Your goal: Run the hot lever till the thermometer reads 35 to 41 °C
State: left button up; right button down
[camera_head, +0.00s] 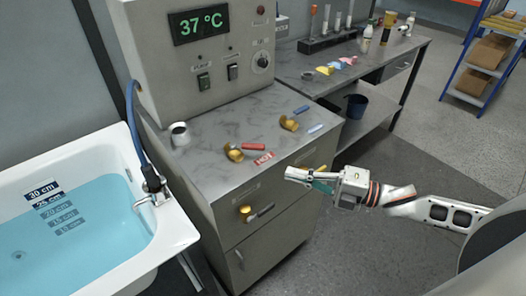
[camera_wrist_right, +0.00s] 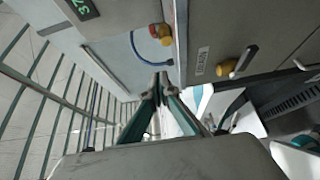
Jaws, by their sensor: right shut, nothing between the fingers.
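The thermometer display (camera_head: 202,22) on the grey control box reads 37 °C in green. On the marble-look counter, a brass valve (camera_head: 235,153) has a red lever (camera_head: 253,147) and a red label (camera_head: 264,158), too small to read surely. A second brass valve (camera_head: 289,123) has a blue lever (camera_head: 315,128). My right gripper (camera_head: 289,174) is shut and empty, apart from the levers, to the right of the counter front in the head view. Its fingertips meet in the wrist view (camera_wrist_right: 160,78), where the red-and-brass valve (camera_wrist_right: 160,32) also shows. My left gripper is out of view.
The white bathtub (camera_head: 178,232) holds blue water at about the 25 cm mark. A third brass valve (camera_head: 244,211) with a dark handle sits on the cabinet front. Open floor lies right of the cabinet.

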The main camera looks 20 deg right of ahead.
aim_at(247, 146)
jog(key=x, duration=0.3)
jog(key=w+d+p+x, duration=0.1)
jog(key=x, duration=0.6)
jog(key=shift+w+d+r, duration=0.1)
jog(key=shift+w+d, duration=0.15)
jog(key=shift+w, duration=0.1)
jog(key=shift+w+d, duration=0.35)
jog(key=shift+w, duration=0.35)
